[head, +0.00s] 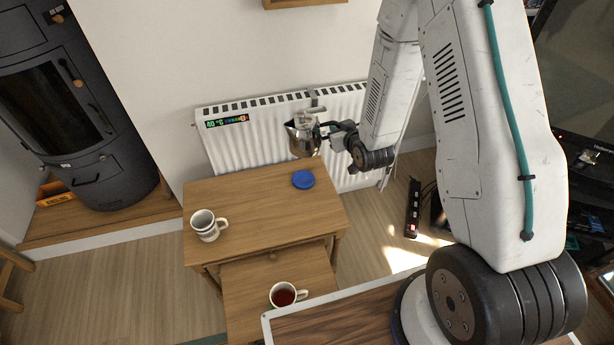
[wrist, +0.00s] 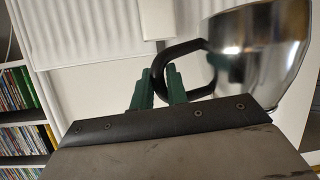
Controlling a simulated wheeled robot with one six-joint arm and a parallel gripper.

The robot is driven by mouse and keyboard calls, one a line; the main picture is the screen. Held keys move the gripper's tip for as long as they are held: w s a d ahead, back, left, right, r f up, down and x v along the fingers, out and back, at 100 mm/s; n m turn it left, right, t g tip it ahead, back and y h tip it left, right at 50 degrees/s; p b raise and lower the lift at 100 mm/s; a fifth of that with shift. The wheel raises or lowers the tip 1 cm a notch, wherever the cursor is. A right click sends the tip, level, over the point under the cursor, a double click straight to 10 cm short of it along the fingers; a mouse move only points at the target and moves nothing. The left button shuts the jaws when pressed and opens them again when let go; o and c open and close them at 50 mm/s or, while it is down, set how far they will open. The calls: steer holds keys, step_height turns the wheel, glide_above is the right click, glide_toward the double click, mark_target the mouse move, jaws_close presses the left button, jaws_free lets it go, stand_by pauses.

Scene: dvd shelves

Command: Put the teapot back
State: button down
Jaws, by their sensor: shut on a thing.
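My gripper (head: 335,129) is to the right of the teapot in the head view. In the wrist view its green fingers (wrist: 160,85) are shut on the black handle (wrist: 181,52). A round blue coaster (head: 303,179) lies on the table, below the teapot in the picture, with nothing on it.
A white patterned mug (head: 206,225) stands on the left of the upper table (head: 250,208). A cup of red drink (head: 284,295) stands on the lower table (head: 240,290). The white radiator (head: 260,138) is close behind the teapot. A black stove (head: 75,120) stands at left.

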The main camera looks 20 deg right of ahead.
steer(key=s+d+f+n+y, duration=0.15)
steer(key=s+f, duration=0.25)
steer(key=f, duration=0.5)
steer(key=s+d+f, duration=0.3)
steer(key=s+f, duration=0.1)
steer(key=f, duration=0.6)
steer(key=shift+w+a+r+x, duration=0.1)
steer(key=shift+r+x, duration=0.15)
steer(key=shift+x, duration=2.55)
steer(key=shift+w+a+r+x, duration=0.1)
steer(key=shift+r+x, duration=0.15)
steer(key=shift+x, duration=2.55)
steer(key=shift+w+a+r+x, duration=0.1)
steer(key=shift+r+x, duration=0.15)
steer(key=shift+x, duration=2.6)
steer(key=c, duration=1.4)
jaws_free()
steer(key=shift+s, duration=0.15)
